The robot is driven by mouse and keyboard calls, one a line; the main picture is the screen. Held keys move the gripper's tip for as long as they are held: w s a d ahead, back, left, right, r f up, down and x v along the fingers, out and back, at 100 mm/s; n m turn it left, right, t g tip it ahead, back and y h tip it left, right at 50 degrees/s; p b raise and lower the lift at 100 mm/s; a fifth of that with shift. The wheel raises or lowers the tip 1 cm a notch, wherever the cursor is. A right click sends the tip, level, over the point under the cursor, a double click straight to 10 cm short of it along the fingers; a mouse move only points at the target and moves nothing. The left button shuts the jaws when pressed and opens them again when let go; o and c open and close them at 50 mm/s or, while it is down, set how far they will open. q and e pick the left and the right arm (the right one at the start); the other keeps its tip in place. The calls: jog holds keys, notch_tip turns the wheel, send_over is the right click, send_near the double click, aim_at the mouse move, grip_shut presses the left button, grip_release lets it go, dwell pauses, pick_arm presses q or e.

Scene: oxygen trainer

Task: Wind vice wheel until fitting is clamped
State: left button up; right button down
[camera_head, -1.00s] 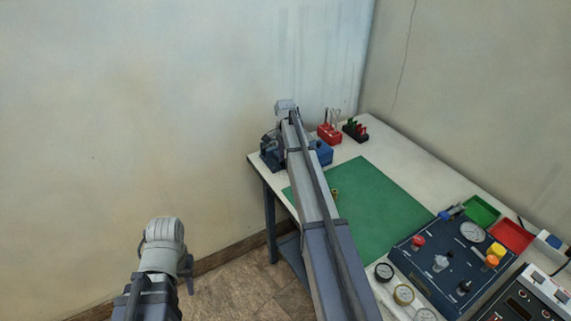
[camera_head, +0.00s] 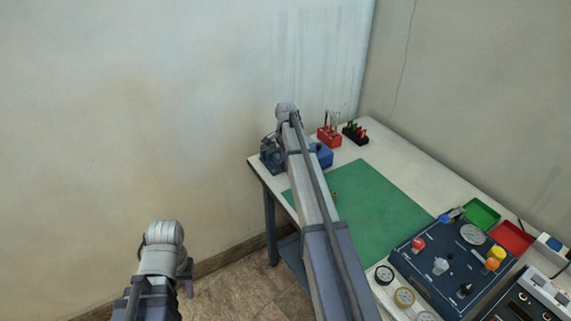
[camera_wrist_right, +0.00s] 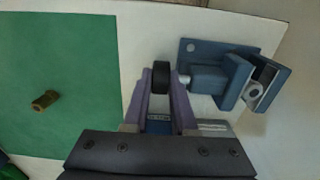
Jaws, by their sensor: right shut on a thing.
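The blue vice (camera_wrist_right: 212,80) is at the right of the right wrist view and at the table's far left corner in the head view (camera_head: 270,156). Its dark wheel (camera_wrist_right: 161,76) sits between the fingers of my right gripper (camera_wrist_right: 161,88), which is shut on it. A grey fitting-like piece (camera_wrist_right: 254,93) shows at the vice jaws; I cannot tell how tightly it is held. In the head view my right arm hides the right gripper. My left gripper (camera_head: 187,274) is low at the left, away from the table, its fingers mostly hidden.
A brass piece (camera_wrist_right: 45,100) lies on the green mat (camera_head: 375,210). A blue block (camera_head: 321,154), red rack (camera_head: 329,136) and black rack (camera_head: 355,132) stand near the vice. A gauge panel (camera_head: 440,262) and trays (camera_head: 482,213) are at the right. The wall is close behind the vice.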

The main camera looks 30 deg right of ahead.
jog(key=shift+d, duration=0.1)
jog(key=shift+d+f+y+b, duration=0.2)
jog(key=shift+y+b, duration=0.1)
jog(key=shift+y, duration=0.7)
jog(key=shift+d+y+b, duration=0.1)
jog(key=shift+y+b, duration=0.35)
jog(key=shift+y, duration=0.35)
jog(key=shift+d+f+g+y+b, duration=0.1)
jog(key=shift+g+y+b, duration=0.2)
jog(key=shift+y+b, duration=1.15)
jog(key=shift+y, duration=0.25)
jog(key=shift+s, duration=0.1)
jog(key=c, duration=0.7)
grip_release()
